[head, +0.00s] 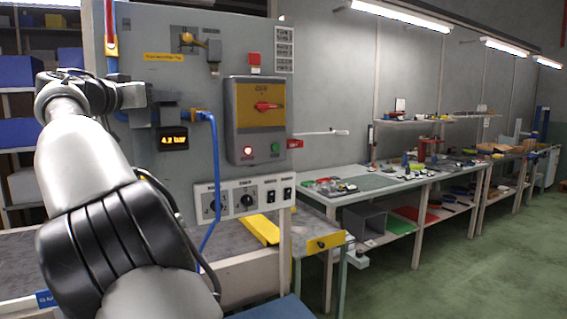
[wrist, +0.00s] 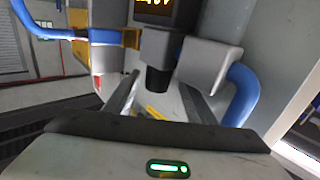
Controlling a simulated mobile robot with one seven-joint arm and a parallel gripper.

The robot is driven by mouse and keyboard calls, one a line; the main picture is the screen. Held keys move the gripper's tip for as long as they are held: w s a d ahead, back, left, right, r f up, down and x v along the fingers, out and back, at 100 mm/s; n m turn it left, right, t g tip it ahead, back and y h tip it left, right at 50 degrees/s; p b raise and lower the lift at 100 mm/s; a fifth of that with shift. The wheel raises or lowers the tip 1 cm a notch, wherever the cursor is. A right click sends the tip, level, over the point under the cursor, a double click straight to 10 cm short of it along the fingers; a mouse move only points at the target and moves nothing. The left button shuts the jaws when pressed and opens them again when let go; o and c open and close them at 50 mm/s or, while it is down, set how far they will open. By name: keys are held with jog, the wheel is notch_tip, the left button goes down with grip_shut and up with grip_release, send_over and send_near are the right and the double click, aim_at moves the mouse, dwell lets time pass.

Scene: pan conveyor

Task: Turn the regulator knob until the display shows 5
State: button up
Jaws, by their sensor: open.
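The display (head: 173,138) on the grey panel reads 4.2 bar in orange digits. It is cut off at the top of the wrist view (wrist: 157,8). In the wrist view the black regulator knob (wrist: 158,80) hangs below the regulator body (wrist: 160,48). My gripper (wrist: 160,88) is open, with one finger on each side of the knob in the picture. I cannot tell whether the fingers touch it. In the head view my gripper (head: 143,104) is at the left of the panel beside the regulator, and the knob cannot be made out.
A yellow box with a red rotary switch (head: 266,106) and a white switch strip (head: 246,199) are on the panel. A workbench (head: 370,184) stands right.

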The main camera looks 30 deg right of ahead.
jog(key=y+b, duration=0.1)
jog(key=d+n+t+y+b, duration=0.1)
jog(key=b, duration=0.1)
jog(key=shift+s+f+n+t, duration=0.3)
jog(key=shift+f, duration=0.05)
jog(key=y, duration=0.1)
jog(key=n+t+y+b, duration=0.1)
jog(key=n, duration=0.1)
jog(key=shift+s+d+r+t+y, duration=0.2)
jog(key=shift+d+r+t+y, duration=0.1)
jog(key=shift+y, duration=0.1)
jog(key=shift+d+r+n+t+y, duration=0.1)
jog(key=shift+r+n+t+y, duration=0.15)
jog(key=shift+n+y, duration=0.35)
jog(key=y, duration=0.1)
jog(key=n+y+p, duration=0.1)
jog(key=t+y+p, duration=0.1)
jog(key=shift+d+r+n, duration=0.2)
jog(key=shift+r+n, duration=0.05)
jog(key=shift+n, duration=0.15)
jog(key=n+y+p, duration=0.1)
jog(key=y+p, duration=0.1)
jog(key=p, duration=0.1)
jog(key=shift+d+r, duration=0.1)
jog(key=shift+d, duration=0.05)
jog(key=shift+f+n+y+p, duration=0.4)
jog(key=shift+n+y+p, duration=0.3)
jog(key=shift+p, duration=0.55)
jog(key=shift+d+y, duration=0.1)
jog(key=shift+y, duration=0.2)
